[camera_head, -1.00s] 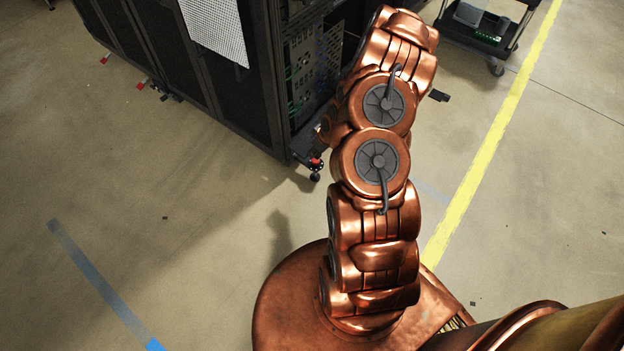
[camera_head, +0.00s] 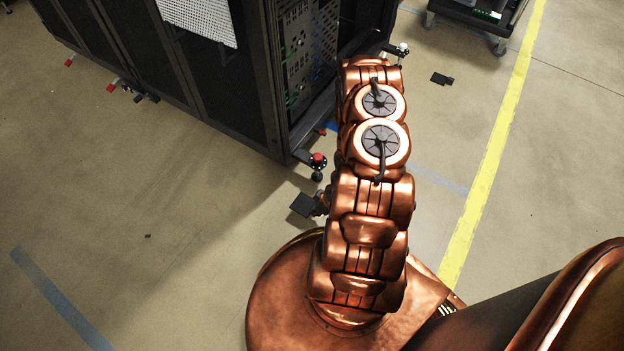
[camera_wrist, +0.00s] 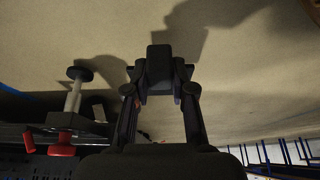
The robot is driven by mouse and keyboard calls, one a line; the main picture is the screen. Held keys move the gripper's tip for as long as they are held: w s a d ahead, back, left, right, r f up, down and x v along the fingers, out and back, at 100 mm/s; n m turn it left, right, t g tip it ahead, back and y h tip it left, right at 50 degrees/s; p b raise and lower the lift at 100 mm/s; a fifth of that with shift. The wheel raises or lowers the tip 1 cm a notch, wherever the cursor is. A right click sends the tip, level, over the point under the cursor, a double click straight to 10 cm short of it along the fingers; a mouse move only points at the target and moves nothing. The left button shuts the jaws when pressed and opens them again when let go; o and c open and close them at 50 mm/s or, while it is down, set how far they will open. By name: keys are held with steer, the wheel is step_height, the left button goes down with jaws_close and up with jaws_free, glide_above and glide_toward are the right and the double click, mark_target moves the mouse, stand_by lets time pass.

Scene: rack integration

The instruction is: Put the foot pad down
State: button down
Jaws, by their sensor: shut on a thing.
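A flat, dark square foot pad (camera_head: 303,206) shows just left of my arm in the head view, low over the floor near the rack's front corner. My gripper (camera_head: 322,203) is mostly hidden behind my arm there. In the wrist view my gripper (camera_wrist: 160,92) is shut on the dark pad (camera_wrist: 160,62), which sticks out past the fingertips. Shadows of the gripper and pad lie on the floor beyond. I cannot tell whether the pad touches the floor.
The black rack (camera_head: 285,110) stands at upper left. Its corner levelling foot with a red knob (camera_head: 318,158) is close by; the foot (camera_wrist: 75,88) also shows in the wrist view. Another dark flat piece (camera_head: 442,78) lies on the floor. A cart (camera_head: 478,18) stands at upper right.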

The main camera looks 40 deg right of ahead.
steer(key=shift+f, duration=0.4)
steer(key=b, duration=0.4)
glide_above(326, 183)
steer(key=s, duration=0.2)
steer(key=shift+w+f, duration=0.2)
steer(key=shift+f, duration=0.5)
steer(key=shift+d+f+b, duration=0.1)
steer(key=shift+f+b, duration=0.75)
steer(key=shift+f, duration=0.95)
steer(key=shift+r, duration=0.1)
steer(key=c, duration=1)
jaws_free()
